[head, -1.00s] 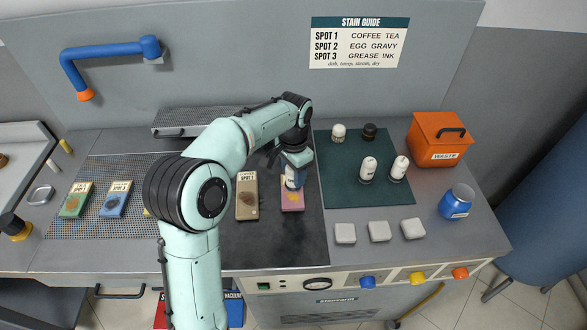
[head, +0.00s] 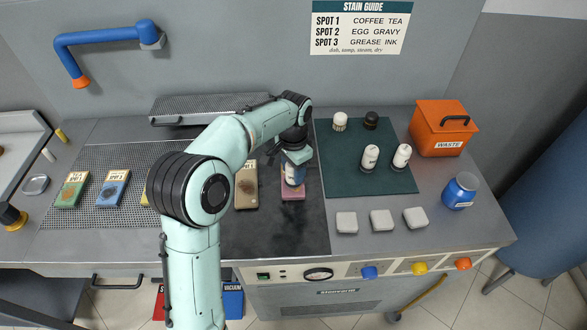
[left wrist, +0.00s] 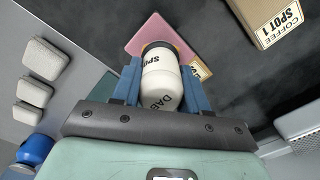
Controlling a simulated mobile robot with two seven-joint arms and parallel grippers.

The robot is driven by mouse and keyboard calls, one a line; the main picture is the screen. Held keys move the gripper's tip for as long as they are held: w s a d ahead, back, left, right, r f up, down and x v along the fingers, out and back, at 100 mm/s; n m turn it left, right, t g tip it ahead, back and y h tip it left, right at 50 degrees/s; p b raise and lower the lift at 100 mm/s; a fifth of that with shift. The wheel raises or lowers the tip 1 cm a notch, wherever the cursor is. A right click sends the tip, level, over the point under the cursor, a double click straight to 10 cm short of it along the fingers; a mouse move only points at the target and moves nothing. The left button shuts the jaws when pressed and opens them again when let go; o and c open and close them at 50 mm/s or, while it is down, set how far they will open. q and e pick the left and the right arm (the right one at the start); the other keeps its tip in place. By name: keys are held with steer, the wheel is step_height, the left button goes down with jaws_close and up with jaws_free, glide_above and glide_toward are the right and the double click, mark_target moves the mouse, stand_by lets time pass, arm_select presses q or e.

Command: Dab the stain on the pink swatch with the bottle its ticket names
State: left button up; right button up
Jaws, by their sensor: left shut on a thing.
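The pink swatch (head: 292,194) lies on the dark panel and also shows in the left wrist view (left wrist: 150,30). My left gripper (head: 294,165) is shut on a white bottle (head: 292,176), held over the swatch. In the left wrist view the bottle (left wrist: 162,85) reads "SPO..." and "DAB"; its number is not visible. Its dark-rimmed end is at the swatch; whether it touches cannot be told. The stain is hidden behind the bottle. The swatch's ticket (left wrist: 200,69) is partly covered and unreadable. My right gripper is not in view.
A brown swatch (head: 246,190) marked coffee, spot 1 lies just left. Two white bottles (head: 370,158) (head: 401,155) and two caps or bottle tops stand on the green mat (head: 345,182). A stain guide (head: 358,28) hangs behind.

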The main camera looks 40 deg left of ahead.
arm_select(q)
steer(key=shift+f, duration=0.5)
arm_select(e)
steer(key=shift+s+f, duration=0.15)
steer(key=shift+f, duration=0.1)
arm_select(q)
steer(key=shift+f, duration=0.1)
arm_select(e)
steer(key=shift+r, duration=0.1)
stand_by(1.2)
arm_select(q)
steer(key=shift+w+r+p, duration=0.1)
steer(key=shift+r+p, duration=0.65)
steer(key=shift+r, duration=0.8)
steer(key=shift+r+p, duration=1.15)
steer(key=shift+r, duration=0.95)
steer(key=shift+f, duration=0.1)
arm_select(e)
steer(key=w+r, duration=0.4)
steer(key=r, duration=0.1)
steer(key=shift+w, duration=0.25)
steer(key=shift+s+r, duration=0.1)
